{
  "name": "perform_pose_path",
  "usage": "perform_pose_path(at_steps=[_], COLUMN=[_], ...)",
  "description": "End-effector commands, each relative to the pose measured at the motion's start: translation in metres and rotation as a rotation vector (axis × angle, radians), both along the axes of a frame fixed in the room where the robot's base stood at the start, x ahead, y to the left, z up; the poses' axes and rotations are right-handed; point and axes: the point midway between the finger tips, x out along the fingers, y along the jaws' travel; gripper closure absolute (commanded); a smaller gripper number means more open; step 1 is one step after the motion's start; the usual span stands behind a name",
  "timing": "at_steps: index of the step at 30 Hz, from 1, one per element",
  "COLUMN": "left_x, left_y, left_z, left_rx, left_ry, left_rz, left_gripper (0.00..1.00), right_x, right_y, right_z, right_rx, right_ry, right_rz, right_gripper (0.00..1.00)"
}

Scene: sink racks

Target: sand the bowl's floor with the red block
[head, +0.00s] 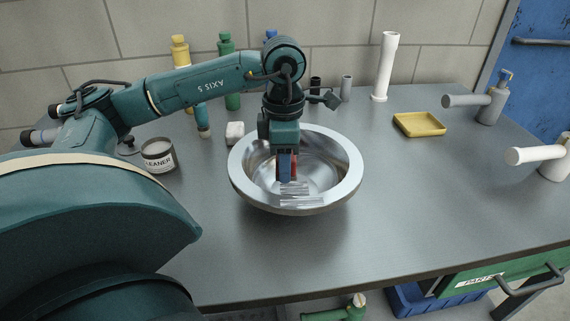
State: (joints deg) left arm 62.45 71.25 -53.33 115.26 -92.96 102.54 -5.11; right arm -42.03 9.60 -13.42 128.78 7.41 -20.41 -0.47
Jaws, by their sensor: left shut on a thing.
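A shiny steel bowl (345,178) with a wide flat rim sits at the middle of the grey worktop. My left gripper (287,178) reaches down into the bowl from above, its arm coming in from the left. It is shut on the red block (295,166), of which only a narrow red strip shows beside the blue finger. The gripper hides the rest of the block and part of the bowl's floor. Whether the block touches the floor I cannot tell. Pale streaked patches show near the fingertips and on the bowl's near side. My right gripper is not in view.
A cleaner tin (158,157) and a small white block (235,133) stand left of the bowl. Several bottles and a white tube (385,68) stand along the wall. The front-right worktop is clear.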

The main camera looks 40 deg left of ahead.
Motion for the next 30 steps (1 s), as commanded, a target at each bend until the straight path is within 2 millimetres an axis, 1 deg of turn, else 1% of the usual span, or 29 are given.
perform_pose_path(at_steps=[1, 3, 11, 20, 30], left_x=[0.000, 0.000, 0.000, 0.000, 0.000], left_y=[0.001, 0.002, 0.004, 0.005, 0.005], left_z=[0.009, 0.015, 0.035, 0.036, 0.038], left_rx=[-0.001, -0.001, 0.000, 0.000, 0.000], left_ry=[-0.001, -0.001, -0.001, -0.001, -0.001], left_rz=[0.001, 0.001, 0.003, 0.004, 0.004], left_gripper=[0.93, 0.93, 0.93, 0.93, 0.93], right_x=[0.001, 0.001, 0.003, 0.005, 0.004], right_y=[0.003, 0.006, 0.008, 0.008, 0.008], right_z=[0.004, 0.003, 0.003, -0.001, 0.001], right_rx=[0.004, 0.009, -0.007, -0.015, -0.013], right_ry=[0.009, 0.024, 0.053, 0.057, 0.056], right_rz=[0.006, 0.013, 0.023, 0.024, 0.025], right_gripper=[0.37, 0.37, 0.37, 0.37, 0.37])
